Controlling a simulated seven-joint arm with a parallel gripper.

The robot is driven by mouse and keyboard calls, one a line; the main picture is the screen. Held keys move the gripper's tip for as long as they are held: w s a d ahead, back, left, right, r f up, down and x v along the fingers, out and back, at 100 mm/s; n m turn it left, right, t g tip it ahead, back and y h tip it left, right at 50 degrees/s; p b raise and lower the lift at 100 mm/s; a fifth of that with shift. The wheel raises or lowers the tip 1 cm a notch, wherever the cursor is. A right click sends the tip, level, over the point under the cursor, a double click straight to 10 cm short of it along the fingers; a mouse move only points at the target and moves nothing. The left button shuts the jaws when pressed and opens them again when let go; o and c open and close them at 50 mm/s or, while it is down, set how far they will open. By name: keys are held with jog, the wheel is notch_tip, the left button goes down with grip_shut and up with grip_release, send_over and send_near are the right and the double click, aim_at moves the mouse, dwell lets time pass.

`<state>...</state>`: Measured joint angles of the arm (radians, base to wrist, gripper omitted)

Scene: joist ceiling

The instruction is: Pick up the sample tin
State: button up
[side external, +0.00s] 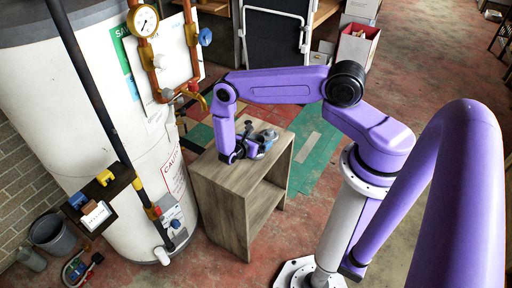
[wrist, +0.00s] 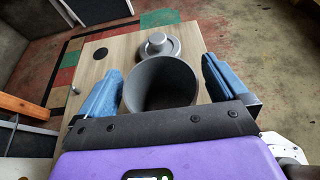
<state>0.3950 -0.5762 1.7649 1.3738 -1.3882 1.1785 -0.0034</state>
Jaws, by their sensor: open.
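A dark grey, open-topped round container (wrist: 160,84) stands on the wooden cabinet top, and I look down into its hollow inside. I cannot tell for sure that it is the sample tin. A lighter grey round piece with a raised knob (wrist: 158,43) sits just beyond it. My gripper (wrist: 161,70) is open, with one blue finger on each side of the dark container and a gap visible at each side. In the side external view my gripper (side external: 258,148) is low over the cabinet top, partly hiding the small items there.
The wooden cabinet (side external: 222,190) has an open shelf side. A white tank (side external: 85,100) with copper pipes and a gauge (side external: 143,21) stands close to the left. Open floor (side external: 325,150) lies right of the cabinet.

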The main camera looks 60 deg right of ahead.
jog(key=shift+d+f, duration=0.25)
jog(key=shift+d, duration=0.4)
jog(key=c, duration=1.1)
jog(key=shift+r, duration=0.1)
